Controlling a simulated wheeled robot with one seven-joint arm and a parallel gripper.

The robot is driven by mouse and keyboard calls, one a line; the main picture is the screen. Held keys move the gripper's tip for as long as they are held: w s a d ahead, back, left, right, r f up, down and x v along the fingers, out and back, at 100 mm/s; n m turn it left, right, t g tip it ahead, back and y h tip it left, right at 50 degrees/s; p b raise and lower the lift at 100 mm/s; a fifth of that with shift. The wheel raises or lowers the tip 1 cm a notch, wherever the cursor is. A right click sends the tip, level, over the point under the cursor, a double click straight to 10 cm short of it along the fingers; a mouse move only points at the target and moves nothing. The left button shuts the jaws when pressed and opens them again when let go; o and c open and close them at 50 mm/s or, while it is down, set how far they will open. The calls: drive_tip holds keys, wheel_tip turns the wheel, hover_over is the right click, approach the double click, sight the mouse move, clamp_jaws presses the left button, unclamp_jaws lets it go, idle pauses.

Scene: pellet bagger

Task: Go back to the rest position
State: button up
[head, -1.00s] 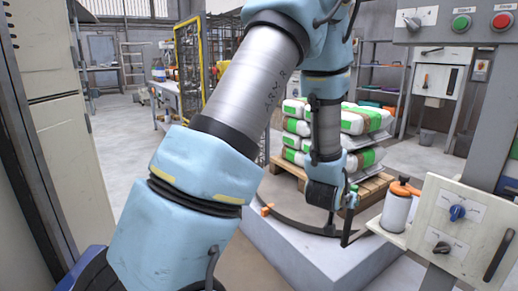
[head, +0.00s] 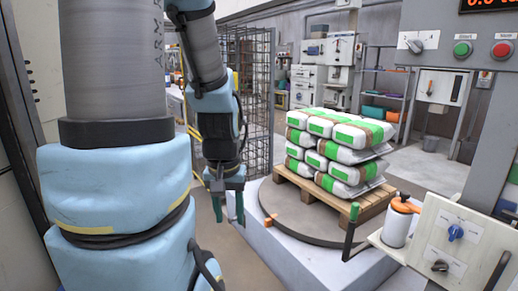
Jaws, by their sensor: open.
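My gripper (head: 228,207) hangs fingers down at the end of my blue and grey arm, left of the round turntable (head: 300,230). Its two dark green fingers stand apart with nothing visible between them, so it is open. It is clear of the pallet and the bags. My upper arm fills the left of the head view and hides what lies behind it.
White and green bags (head: 335,150) are stacked on a wooden pallet (head: 325,203) on the turntable. A green-topped post (head: 352,225), an orange-topped container (head: 399,220) and a control panel (head: 455,245) stand at the right. A wire cage (head: 250,95) is behind my gripper.

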wheel_tip(320, 180, up, 22)
drive_tip(key=p, duration=2)
